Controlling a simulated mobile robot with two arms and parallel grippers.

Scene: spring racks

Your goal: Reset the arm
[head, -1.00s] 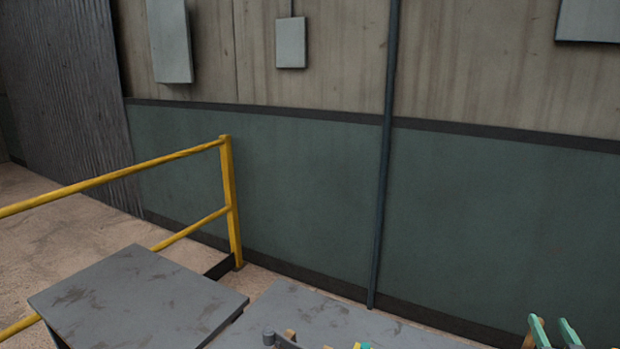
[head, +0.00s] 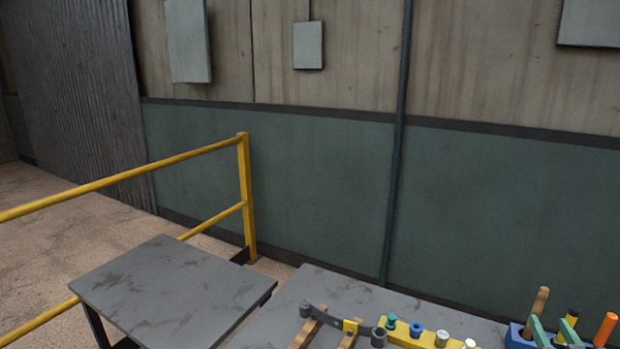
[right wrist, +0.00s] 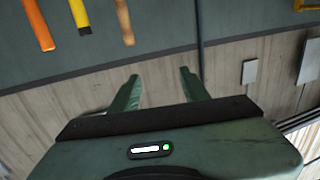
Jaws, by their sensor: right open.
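My right gripper (head: 554,322) shows at the lower right of the head view as two green fingers, apart and with nothing between them. It overlaps the blue tool holder (head: 516,338) in the picture. In the right wrist view the gripper (right wrist: 159,77) is open and empty, with wall behind its fingers. My left gripper is not in view.
The holder carries a wooden handle (head: 538,303), a yellow-black handle (head: 571,317) and an orange handle (head: 606,328). A grey tool (head: 340,322) and a yellow strip with knobs (head: 428,338) are on the grey table (head: 290,312). A smaller table (head: 170,290) and yellow railing (head: 247,200) stand left.

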